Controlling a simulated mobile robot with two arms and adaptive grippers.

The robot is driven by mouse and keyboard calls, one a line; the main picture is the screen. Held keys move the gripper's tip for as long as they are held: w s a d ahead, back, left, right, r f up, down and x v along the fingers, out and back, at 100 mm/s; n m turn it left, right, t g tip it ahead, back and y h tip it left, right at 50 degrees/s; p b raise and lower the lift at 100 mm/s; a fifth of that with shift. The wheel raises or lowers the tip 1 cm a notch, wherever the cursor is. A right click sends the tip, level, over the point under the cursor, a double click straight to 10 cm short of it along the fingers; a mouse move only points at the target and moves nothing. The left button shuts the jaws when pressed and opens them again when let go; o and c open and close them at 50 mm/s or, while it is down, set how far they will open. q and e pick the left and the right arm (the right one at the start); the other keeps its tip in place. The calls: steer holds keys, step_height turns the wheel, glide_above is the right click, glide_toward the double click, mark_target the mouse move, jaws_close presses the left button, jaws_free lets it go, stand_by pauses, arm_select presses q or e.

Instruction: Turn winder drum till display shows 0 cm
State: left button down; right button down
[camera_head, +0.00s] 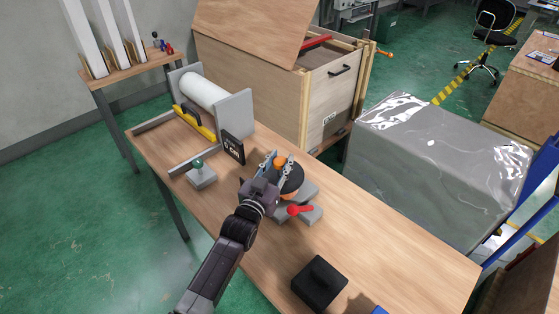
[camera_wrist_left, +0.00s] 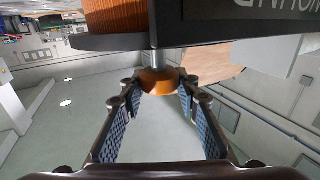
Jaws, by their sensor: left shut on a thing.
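The winder stands on the wooden table (camera_head: 370,240) in the head view, with a black and orange drum (camera_head: 293,180) on a grey base. Its orange knob (camera_head: 280,160) is between the fingertips of my left gripper (camera_head: 276,165), which is shut on it. The wrist view shows the knob (camera_wrist_left: 158,81) on a metal pin, with the ribbed orange drum (camera_wrist_left: 115,15) behind. A black display (camera_head: 233,147) stands left of the drum; its pale characters are too small to read surely. My arm hides part of the winder. My right gripper is not in view.
A red-handled lever (camera_head: 298,210) sits on the grey base near the drum. A green-knobbed block (camera_head: 200,174) and a white roll (camera_head: 204,89) in a grey frame are to the left. A black box (camera_head: 319,284) is near the front edge. A wrapped grey block (camera_head: 440,165) stands behind.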

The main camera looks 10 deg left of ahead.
arm_select(q)
steer(key=shift+r, duration=0.15)
steer(key=c, duration=1.4)
jaws_free()
steer(key=shift+c, duration=0.2)
steer(key=shift+s, duration=0.1)
steer(key=shift+s+f, duration=0.2)
steer(key=shift+s, duration=0.1)
steer(key=v, duration=1.1)
steer(key=shift+s+a+r, duration=0.1)
steer(key=shift+s+a, duration=0.05)
